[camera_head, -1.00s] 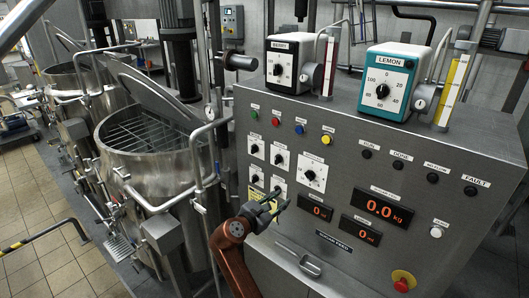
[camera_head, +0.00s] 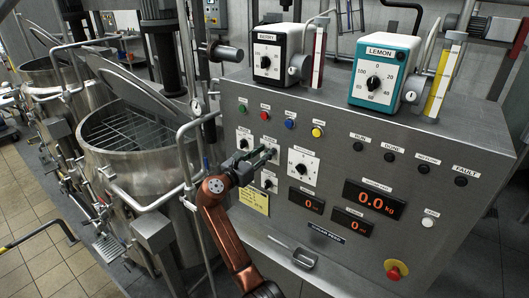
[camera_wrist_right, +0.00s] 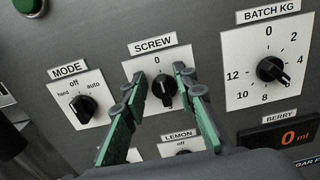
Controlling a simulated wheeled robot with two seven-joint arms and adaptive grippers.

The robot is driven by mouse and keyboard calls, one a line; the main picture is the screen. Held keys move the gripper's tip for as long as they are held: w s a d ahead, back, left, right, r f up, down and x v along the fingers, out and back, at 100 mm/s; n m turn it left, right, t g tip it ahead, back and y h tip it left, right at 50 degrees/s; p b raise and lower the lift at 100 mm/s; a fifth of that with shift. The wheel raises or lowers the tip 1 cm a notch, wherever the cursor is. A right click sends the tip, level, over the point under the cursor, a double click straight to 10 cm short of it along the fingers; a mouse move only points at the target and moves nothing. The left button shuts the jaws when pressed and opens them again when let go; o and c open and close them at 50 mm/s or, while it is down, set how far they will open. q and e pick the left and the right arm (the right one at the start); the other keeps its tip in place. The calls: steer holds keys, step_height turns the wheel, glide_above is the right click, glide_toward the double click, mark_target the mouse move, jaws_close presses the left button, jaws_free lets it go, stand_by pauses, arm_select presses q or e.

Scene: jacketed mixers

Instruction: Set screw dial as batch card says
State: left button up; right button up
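The screw dial (camera_wrist_right: 164,87) is a black knob on a white plate labelled SCREW, with a 0 at the top; the rest of its scale is hidden or unreadable. In the wrist view my right gripper (camera_wrist_right: 162,75) is open, its green fingers on either side of the knob. I cannot tell whether they touch it. In the head view the right gripper (camera_head: 264,153) reaches the panel from the lower left and partly covers this dial. A yellow card (camera_head: 255,199) is on the panel below the gripper; its text is too small to read. My left gripper is not in view.
The mode dial (camera_wrist_right: 83,105) is left of the screw dial and the batch kg dial (camera_wrist_right: 270,69) is right. A lemon dial (camera_wrist_right: 183,153) lies close below.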

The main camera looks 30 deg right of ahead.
steer(key=shift+d, duration=0.1)
jaws_close()
stand_by(0.3)
